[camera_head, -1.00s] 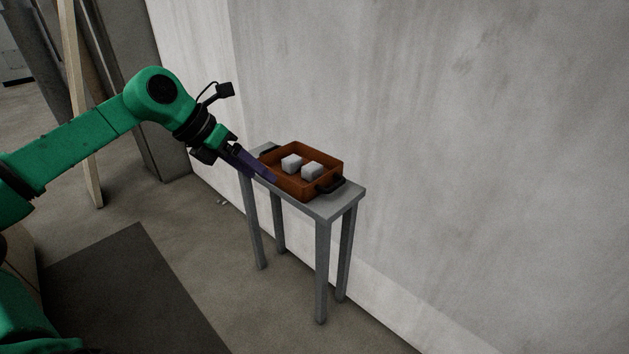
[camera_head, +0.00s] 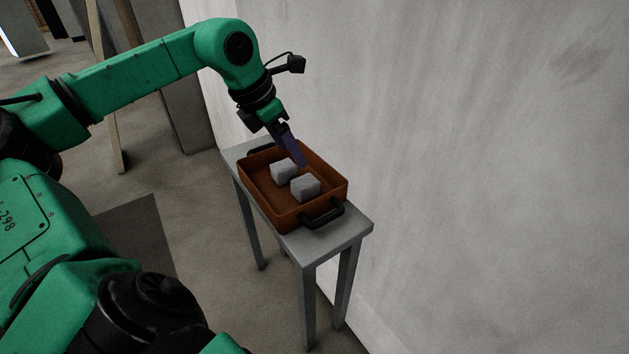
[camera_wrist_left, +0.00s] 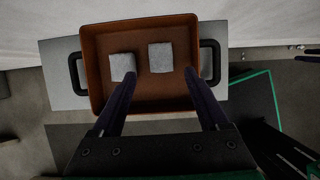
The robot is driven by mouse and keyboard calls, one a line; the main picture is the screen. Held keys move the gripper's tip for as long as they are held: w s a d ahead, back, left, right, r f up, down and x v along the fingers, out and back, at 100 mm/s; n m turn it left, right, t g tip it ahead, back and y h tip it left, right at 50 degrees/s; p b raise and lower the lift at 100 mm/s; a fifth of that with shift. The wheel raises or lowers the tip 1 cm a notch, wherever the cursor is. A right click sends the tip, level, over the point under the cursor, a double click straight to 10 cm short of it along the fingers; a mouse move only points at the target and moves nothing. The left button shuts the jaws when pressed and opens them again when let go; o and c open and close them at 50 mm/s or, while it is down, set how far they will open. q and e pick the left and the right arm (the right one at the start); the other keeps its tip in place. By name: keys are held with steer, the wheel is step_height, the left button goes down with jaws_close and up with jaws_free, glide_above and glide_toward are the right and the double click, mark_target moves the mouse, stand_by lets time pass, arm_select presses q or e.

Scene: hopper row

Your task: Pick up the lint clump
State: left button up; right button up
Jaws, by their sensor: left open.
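Two small grey blocks lie apart on the floor of a brown tray (camera_head: 262,205); neither is labelled, so I cannot tell which is the lint clump. One grey block (camera_head: 283,170) is farther away in the head view, and the other (camera_head: 305,186) is nearer. My left gripper (camera_head: 303,164) points down over the tray, close to the blocks, open and empty. In the left wrist view its fingertips (camera_wrist_left: 159,73) straddle the right-hand block (camera_wrist_left: 160,57) in the picture; the left-hand block (camera_wrist_left: 122,65) is partly behind the left fingertip. My right gripper is out of view.
The tray has raised walls and dark handles (camera_head: 323,215) at its ends. It stands on a narrow grey table (camera_head: 345,235) close to a pale wall (camera_head: 450,130). A dark mat (camera_head: 135,235) lies on the floor to the left.

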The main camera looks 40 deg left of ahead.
mark_target(307, 180)
arm_select(q)
steer(key=x, duration=0.8)
steer(key=shift+s+f, duration=0.1)
steer(key=shift+f, duration=0.1)
steer(key=p+x, duration=0.1)
steer(key=x, duration=0.1)
steer(key=shift+w+f, duration=0.2)
steer(key=shift+f, duration=0.1)
steer(key=shift+w+d+f, duration=0.1)
steer(key=shift+f, duration=0.15)
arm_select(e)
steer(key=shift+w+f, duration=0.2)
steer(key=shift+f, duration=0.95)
arm_select(q)
steer(key=c, duration=1.1)
